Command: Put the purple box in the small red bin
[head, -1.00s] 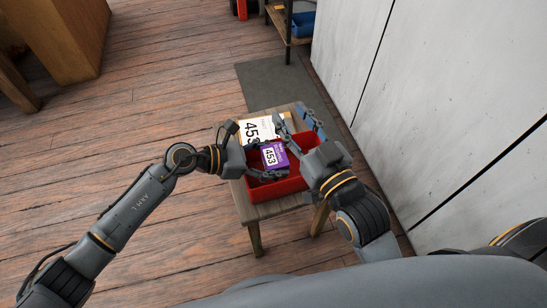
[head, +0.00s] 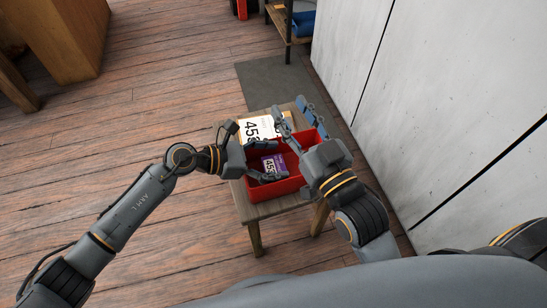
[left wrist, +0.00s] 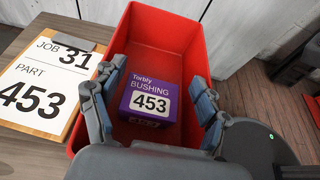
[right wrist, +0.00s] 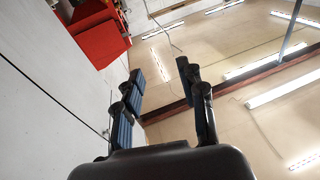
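The purple box (head: 272,164), labelled BUSHING 453, is inside the small red bin (head: 277,193). In the left wrist view the box (left wrist: 150,102) sits low in the near part of the bin (left wrist: 190,30), apparently on its floor. My left gripper (head: 254,154) is open over the bin; its fingers (left wrist: 156,100) stand on either side of the box, with a clear gap on the right. My right gripper (head: 299,125) is open and empty above the bin's right side, with its fingers pointing up and away; the right wrist view also shows them apart (right wrist: 165,90).
The bin stands on a small wooden stool (head: 243,205). A job card (head: 257,127) reading 453 lies beside the bin on the stool top. A pale wall (head: 430,90) is close on the right. Open plank floor (head: 150,130) lies to the left.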

